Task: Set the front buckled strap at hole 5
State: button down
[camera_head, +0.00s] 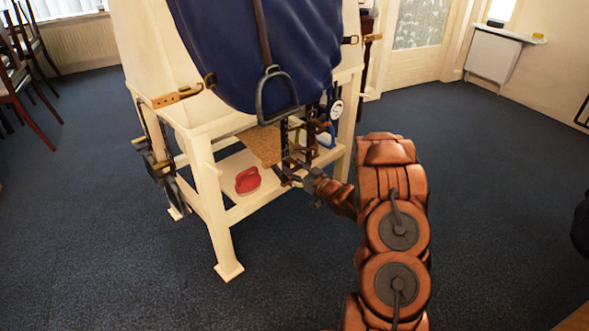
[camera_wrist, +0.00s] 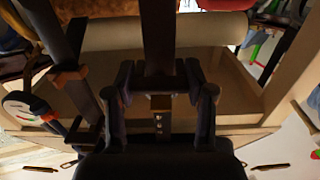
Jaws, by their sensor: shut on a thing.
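Two dark straps hang side by side under the blue saddle cloth (camera_head: 255,45) in the head view. My gripper (camera_head: 291,172) is at their lower part, at the front of the white stand. In the wrist view my gripper (camera_wrist: 160,84) is shut on a dark strap (camera_wrist: 158,40), which runs down between the fingers. A small brass-coloured piece (camera_wrist: 160,102) and several holes show on it just below the fingertips. A second dark strap (camera_wrist: 62,40) with an orange-brown band hangs to the left, apart from the fingers. I cannot tell which hole is in use.
The white wooden stand (camera_head: 216,215) has a low shelf with a red object (camera_head: 247,180). A metal stirrup (camera_head: 277,95) hangs above my gripper. A round white dial (camera_head: 336,108) hangs to the right; it also shows in the wrist view (camera_wrist: 20,108).

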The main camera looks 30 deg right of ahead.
notch_tip(320, 180, up, 11)
jog(key=p, duration=0.7)
jog(key=shift+d+p, duration=0.1)
jog(key=shift+p, duration=0.25)
jog(key=shift+f, duration=0.1)
jog(key=shift+c, duration=2)
grip_release()
jog(key=shift+s, duration=0.1)
jog(key=s+d, duration=0.2)
jog(key=s, duration=0.9)
jog(key=shift+s, duration=0.3)
jog(key=shift+d, duration=0.1)
